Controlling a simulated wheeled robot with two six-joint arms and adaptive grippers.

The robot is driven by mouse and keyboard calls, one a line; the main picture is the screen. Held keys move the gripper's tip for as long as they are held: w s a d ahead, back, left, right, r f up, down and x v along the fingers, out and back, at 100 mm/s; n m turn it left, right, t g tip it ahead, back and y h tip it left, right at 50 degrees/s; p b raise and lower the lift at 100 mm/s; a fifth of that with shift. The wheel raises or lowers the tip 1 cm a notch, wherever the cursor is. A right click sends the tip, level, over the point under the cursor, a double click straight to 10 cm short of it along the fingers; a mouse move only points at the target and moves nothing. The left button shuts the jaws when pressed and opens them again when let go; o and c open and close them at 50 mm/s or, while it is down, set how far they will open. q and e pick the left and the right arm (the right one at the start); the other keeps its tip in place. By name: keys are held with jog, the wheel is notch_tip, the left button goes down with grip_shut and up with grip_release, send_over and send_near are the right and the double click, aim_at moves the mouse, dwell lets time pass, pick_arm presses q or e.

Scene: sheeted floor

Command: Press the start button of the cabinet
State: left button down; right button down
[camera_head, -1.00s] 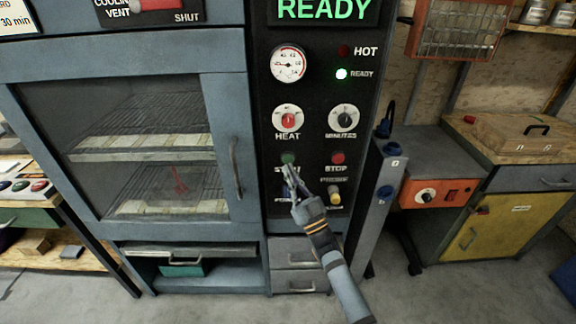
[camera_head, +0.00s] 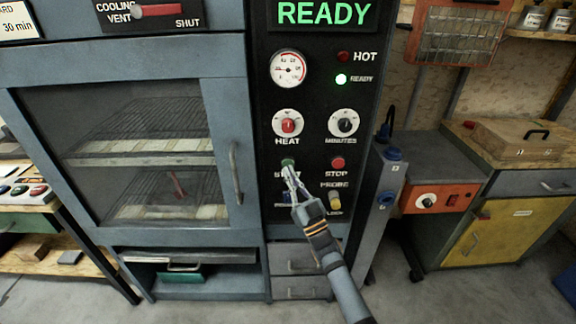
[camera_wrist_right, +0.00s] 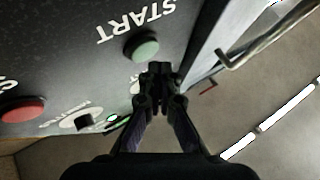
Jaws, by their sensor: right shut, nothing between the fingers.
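The blue-grey cabinet (camera_head: 130,238) has a black control panel on its right side. The green start button (camera_head: 288,162) is on the panel, above its partly covered label. It also shows in the right wrist view (camera_wrist_right: 142,48), round and standing out below the word START. My right gripper (camera_head: 289,170) is shut and empty, its tips just below the button in the head view. In the right wrist view my right gripper (camera_wrist_right: 158,70) is close beside the button; I cannot tell whether it touches. My left gripper is not in view.
The red stop button (camera_head: 338,163) is right of start. HEAT (camera_head: 288,124) and MINUTES (camera_head: 344,123) dials are above. The display (camera_head: 324,13) reads READY, with a green lamp (camera_head: 341,79) lit. The door handle (camera_head: 235,172) stands out to the left.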

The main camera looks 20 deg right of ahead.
jog(key=shift+w, duration=0.1)
dwell(0.6)
jog(key=shift+w+d, duration=0.1)
jog(key=shift+w, duration=0.2)
jog(key=shift+w+d, duration=0.1)
jog(key=shift+w, duration=0.25)
dwell(0.6)
jog(key=shift+s, duration=0.1)
jog(key=shift+s+a+p, duration=0.2)
jog(key=shift+s+p, duration=0.1)
jog(key=shift+s, duration=0.35)
jog(key=s+p, duration=0.1)
jog(key=s, duration=0.1)
jog(key=s+a+p, duration=0.1)
jog(key=s+p, duration=0.1)
jog(key=shift+s+a, duration=0.2)
jog(key=shift+s, duration=0.2)
